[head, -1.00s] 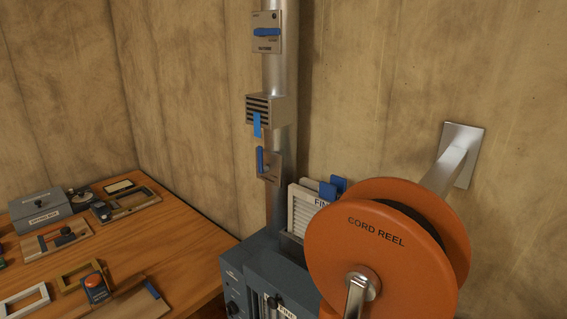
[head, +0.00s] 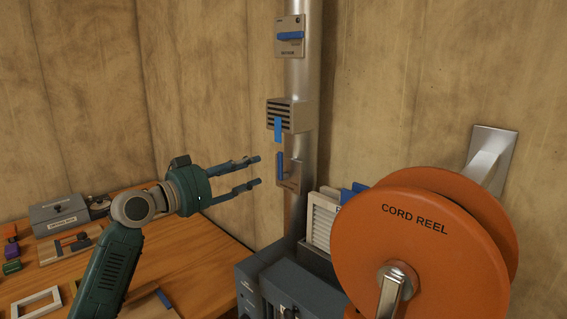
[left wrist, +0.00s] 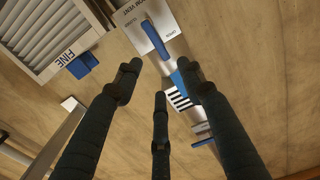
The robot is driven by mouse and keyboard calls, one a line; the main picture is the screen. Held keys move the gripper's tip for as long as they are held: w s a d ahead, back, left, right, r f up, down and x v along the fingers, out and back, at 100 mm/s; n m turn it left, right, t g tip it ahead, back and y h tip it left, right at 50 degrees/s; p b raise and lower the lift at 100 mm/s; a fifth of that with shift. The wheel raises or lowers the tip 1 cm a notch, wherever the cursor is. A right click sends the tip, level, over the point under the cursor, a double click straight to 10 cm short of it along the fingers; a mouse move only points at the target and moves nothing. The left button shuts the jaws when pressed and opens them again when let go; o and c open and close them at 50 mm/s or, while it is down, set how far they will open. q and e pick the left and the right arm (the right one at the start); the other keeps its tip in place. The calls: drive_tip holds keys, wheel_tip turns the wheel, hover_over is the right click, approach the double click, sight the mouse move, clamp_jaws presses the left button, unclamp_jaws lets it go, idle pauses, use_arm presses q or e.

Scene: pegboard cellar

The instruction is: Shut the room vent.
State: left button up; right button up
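The room vent plate (head: 291,176) is the lowest plate on the metal pipe, with a blue lever (head: 281,166) standing upright, along the pipe. In the left wrist view the plate (left wrist: 133,24) reads "VENT", and its blue lever (left wrist: 156,40) lies along the pipe's line. My left gripper (head: 256,171) is open and empty, just left of the lever, its fingers pointing right toward it. The left wrist view shows its spread dark fingers (left wrist: 160,80) with the lever beyond them; I see no contact. My right gripper is not in view.
Above are a grille (head: 289,116) with a blue strip and an upper plate (head: 290,48) with a level blue lever. An orange cord reel (head: 415,250) stands front right, by filter panels (head: 323,218). A wooden bench (head: 200,255) with several items lies at left.

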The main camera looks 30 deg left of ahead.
sight(280, 160)
use_arm(q)
drive_tip(key=p+x, duration=0.3)
drive_tip(key=x, duration=0.6)
drive_tip(key=shift+r, duration=0.1)
drive_tip(key=shift+w+d+p, duration=0.15)
drive_tip(key=shift+w+p, duration=0.2)
drive_tip(key=shift+w, duration=0.05)
clamp_jaws()
